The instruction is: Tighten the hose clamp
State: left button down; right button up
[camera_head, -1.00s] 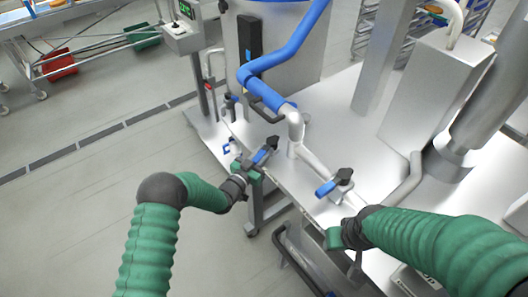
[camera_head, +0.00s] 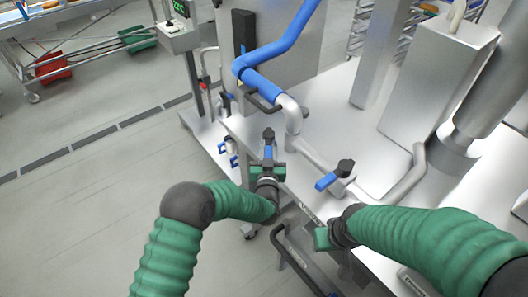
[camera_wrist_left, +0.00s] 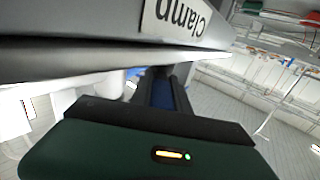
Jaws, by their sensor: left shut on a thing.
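My left gripper (camera_head: 267,174) is shut on a hose clamp (camera_head: 268,150) with a black knob and a blue part. It holds the clamp upright beside the steel table's front edge. In the left wrist view a blue part of the held thing (camera_wrist_left: 163,95) shows beyond the dark finger; the rest is hidden. A similar black-knobbed clamp with a blue lever (camera_head: 336,174) sits by the steel pipe (camera_head: 312,152) on the table. The blue hose (camera_head: 263,82) meets the bent pipe end. My right gripper (camera_head: 325,236) is at the table's front edge; its jaws are unclear.
The steel table (camera_head: 340,115) carries a tall box (camera_head: 435,85) at the right. A label reading "Clamp" (camera_wrist_left: 182,18) is close above my left gripper in the wrist view. Blue-handled fittings (camera_head: 228,148) are at the table's left side.

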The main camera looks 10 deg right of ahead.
pick_arm(q)
jog(key=shift+d+r+n+y+b, duration=0.25)
jog(key=shift+d+n+y+b, duration=0.2)
jog(key=shift+n+y+b, duration=0.35)
jog(key=shift+r+y, duration=0.1)
jog(key=shift+y, duration=0.4)
jog(key=shift+r, duration=0.1)
jog(key=c, duration=1.2)
grip_release()
jog(key=shift+c, duration=0.2)
jog(key=shift+s+f, duration=0.1)
jog(key=shift+f, duration=0.1)
jog(key=shift+f, duration=0.15)
